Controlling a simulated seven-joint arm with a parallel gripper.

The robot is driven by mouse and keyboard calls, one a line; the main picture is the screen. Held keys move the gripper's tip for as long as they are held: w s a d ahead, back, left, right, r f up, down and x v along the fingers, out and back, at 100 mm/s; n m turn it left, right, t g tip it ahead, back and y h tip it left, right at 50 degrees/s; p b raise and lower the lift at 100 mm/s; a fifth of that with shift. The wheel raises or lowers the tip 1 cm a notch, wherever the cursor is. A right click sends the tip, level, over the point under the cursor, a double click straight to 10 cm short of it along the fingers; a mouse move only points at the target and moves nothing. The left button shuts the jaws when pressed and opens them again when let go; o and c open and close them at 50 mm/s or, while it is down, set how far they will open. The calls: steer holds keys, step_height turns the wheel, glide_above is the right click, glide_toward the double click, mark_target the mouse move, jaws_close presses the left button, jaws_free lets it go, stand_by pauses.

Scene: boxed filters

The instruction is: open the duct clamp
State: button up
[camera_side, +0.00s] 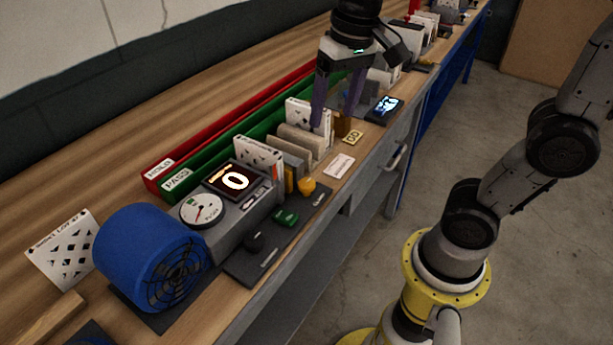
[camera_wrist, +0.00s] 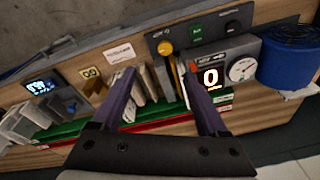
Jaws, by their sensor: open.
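An orange-yellow knob (camera_side: 306,185) sits on the dark control strip at the bench's front edge, beside small lettering that seems to read CLAMP. It also shows in the wrist view (camera_wrist: 165,47), near the end of the control panel. The duct unit (camera_side: 235,205) holds filter cards (camera_side: 262,157) upright at its end. My gripper (camera_side: 335,117) is open, with purple fingers pointing down over the row of filters, farther along the bench than the knob. In the wrist view, its fingertips (camera_wrist: 159,70) stand apart, with filters and the knob visible between and beyond them. The gap looks empty.
A blue fan (camera_side: 150,255) stands at the near end, beside a gauge (camera_side: 203,210) and a display reading 0 (camera_side: 236,181). Red (camera_side: 160,175) and green (camera_side: 178,188) trays run behind. Beige filters (camera_side: 300,143) and a brown block (camera_side: 342,125) stand near my fingers.

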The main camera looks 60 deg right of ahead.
steer(key=g, duration=0.2)
glide_above(307, 183)
step_height(307, 183, down, 3)
step_height(307, 183, down, 15)
steer(key=shift+w+r, duration=0.1)
steer(key=shift+r, duration=0.1)
steer(key=shift+c, duration=0.4)
jaws_close()
